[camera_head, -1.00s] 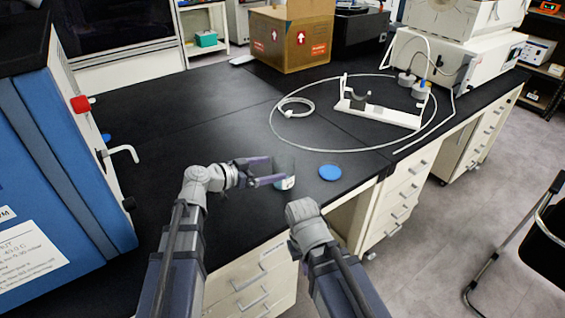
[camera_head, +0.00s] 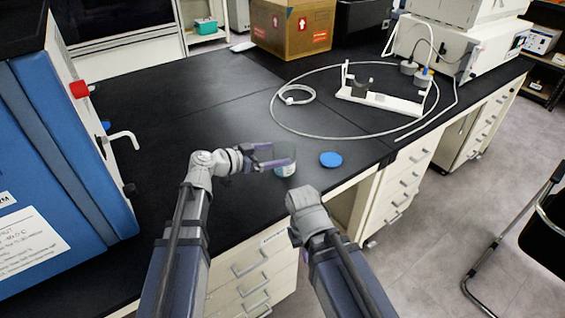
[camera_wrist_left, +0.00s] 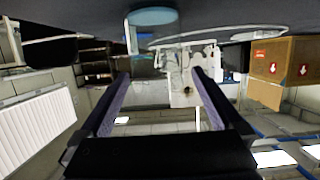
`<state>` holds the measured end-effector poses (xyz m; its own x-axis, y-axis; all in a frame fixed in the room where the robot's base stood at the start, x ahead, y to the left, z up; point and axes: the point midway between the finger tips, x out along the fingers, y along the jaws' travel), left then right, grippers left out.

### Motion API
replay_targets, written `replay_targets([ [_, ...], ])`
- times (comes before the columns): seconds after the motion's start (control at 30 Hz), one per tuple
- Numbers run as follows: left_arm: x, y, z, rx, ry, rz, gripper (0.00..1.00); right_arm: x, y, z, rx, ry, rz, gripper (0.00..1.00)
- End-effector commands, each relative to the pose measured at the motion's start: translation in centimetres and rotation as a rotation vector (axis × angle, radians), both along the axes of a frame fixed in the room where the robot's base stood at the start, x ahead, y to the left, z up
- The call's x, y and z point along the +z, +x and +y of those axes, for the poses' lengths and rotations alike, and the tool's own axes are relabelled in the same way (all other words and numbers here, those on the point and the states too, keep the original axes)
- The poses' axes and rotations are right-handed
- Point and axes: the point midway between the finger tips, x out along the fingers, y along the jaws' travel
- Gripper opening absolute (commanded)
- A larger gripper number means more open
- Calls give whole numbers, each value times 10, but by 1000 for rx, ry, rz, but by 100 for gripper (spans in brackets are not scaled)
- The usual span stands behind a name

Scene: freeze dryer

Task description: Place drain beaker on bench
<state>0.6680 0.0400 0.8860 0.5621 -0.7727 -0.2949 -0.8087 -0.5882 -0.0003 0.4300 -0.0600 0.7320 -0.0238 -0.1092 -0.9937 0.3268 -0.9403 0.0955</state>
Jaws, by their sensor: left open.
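The drain beaker (camera_head: 286,170) is a small clear vessel with a pale label or contents, near the front edge of the black bench (camera_head: 190,110). My left gripper (camera_head: 276,158) is open, its fingers at the beaker in the head view; I cannot tell whether they touch it. In the left wrist view, the open fingers of my left gripper (camera_wrist_left: 160,85) stand apart, and I cannot make out the clear beaker against the background. My right arm's grey wrist shows in the head view, but its fingers are hidden.
A blue disc (camera_head: 331,160) lies right of the beaker. A blue-sided machine (camera_head: 75,130) stands at left. A white stand (camera_head: 380,98) and thin tubing (camera_head: 274,115) lie farther back. A cardboard box (camera_head: 292,28) is at the back. The middle of the bench is clear.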

Motion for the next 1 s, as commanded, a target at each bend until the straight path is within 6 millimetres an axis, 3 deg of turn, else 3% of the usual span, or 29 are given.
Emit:
replay_targets([
  [0.13,-6,10,-13,-2,0,0,100,-6,0,0,0,0,0,0],
  [0.37,-8,12,-18,-1,0,0,100,-8,0,0,0,0,0,0],
  [0.7,-23,35,-53,-2,1,0,100,-23,0,0,0,0,0,0],
  [0.97,-23,36,-56,0,0,0,100,-23,0,0,0,0,0,0],
  [1.0,-23,36,-56,0,0,0,96,-23,0,0,0,0,0,0],
])
